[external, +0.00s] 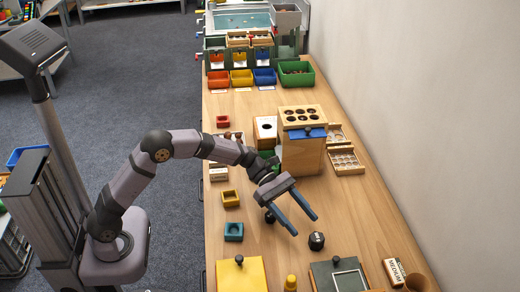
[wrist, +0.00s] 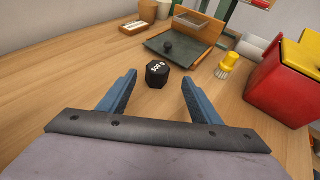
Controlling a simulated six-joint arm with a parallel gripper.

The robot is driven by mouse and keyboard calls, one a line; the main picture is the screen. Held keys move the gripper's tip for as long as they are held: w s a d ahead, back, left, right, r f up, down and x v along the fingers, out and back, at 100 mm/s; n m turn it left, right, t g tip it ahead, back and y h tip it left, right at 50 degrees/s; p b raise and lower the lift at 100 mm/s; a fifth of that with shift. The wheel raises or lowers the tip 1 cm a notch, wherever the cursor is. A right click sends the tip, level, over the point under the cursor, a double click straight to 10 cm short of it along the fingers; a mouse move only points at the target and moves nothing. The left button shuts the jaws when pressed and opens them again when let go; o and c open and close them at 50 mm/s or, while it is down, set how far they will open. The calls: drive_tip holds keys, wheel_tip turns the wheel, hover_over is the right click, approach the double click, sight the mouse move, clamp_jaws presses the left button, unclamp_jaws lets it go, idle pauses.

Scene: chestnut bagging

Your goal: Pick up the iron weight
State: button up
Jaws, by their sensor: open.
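The iron weight (external: 316,241) is a small black block standing on the wooden table. In the wrist view the weight (wrist: 157,74) shows white lettering that reads 500 g and sits ahead of my fingertips, roughly midway between them. My gripper (external: 306,227) is open, with two blue fingers pointing down toward the table, just left of and above the weight in the external view. In the wrist view my gripper (wrist: 160,82) has nothing between its fingers. The gap to the weight is small, and I cannot tell its exact size.
A dark green board (external: 322,279) with a black knob lies in front of the weight. A yellow box (external: 240,272) and a yellow brush-like piece (external: 291,283) are nearby. A teal block (external: 234,232) is to the left. A wooden box (external: 302,155) stands behind. Table right of the weight is clear.

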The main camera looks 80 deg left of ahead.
sight(313, 234)
drive_tip(key=shift+b+x, duration=0.35)
drive_tip(key=shift+x, duration=2.65)
drive_tip(key=shift+w+a+f, duration=0.1)
drive_tip(key=shift+a, duration=0.1)
clamp_jaws()
